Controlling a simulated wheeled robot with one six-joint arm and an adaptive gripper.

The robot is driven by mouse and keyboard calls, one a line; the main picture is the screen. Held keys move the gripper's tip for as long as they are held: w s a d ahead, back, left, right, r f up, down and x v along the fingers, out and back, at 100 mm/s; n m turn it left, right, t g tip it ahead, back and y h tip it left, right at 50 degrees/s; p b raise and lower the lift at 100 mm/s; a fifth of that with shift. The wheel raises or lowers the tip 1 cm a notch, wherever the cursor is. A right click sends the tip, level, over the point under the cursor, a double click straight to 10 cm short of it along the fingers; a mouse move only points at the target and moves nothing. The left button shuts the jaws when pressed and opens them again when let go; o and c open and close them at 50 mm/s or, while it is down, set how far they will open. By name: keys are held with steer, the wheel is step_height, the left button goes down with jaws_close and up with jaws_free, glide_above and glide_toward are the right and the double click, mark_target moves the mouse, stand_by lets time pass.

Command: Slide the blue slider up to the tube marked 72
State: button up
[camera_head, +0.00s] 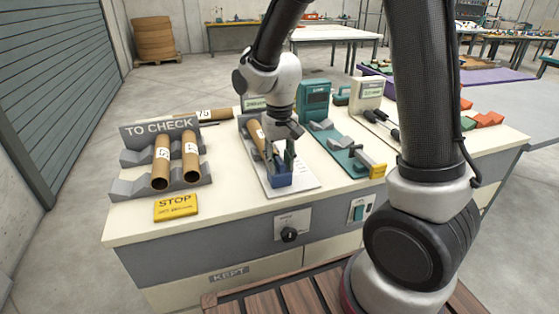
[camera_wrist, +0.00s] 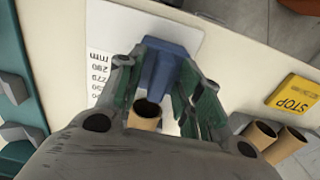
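The blue slider (camera_head: 282,180) sits at the near end of a white scale board (camera_head: 305,183). It also shows in the wrist view (camera_wrist: 160,72), near the board's end. My gripper (camera_head: 280,158) points down at it, with one finger on each side of its raised part. The fingers look closed against it. A brown cardboard tube (camera_head: 257,138) lies along the board behind the slider. Its open end (camera_wrist: 147,108) shows between my fingers in the wrist view. Its mark is partly hidden and not readable. Whether the tube touches the slider is hidden.
Left of the board, a TO CHECK rack (camera_head: 130,187) holds two marked tubes (camera_head: 161,165), with a yellow STOP sign (camera_head: 176,206) in front. Another marked tube (camera_head: 215,114) lies behind. A teal fixture (camera_head: 345,157) and a teal device (camera_head: 314,98) stand on the right.

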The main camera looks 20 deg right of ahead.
jaws_close()
steer(key=shift+w, duration=1.55)
steer(key=shift+s, duration=0.1)
steer(key=shift+o, duration=1.2)
jaws_free()
step_height(320, 180, up, 12)
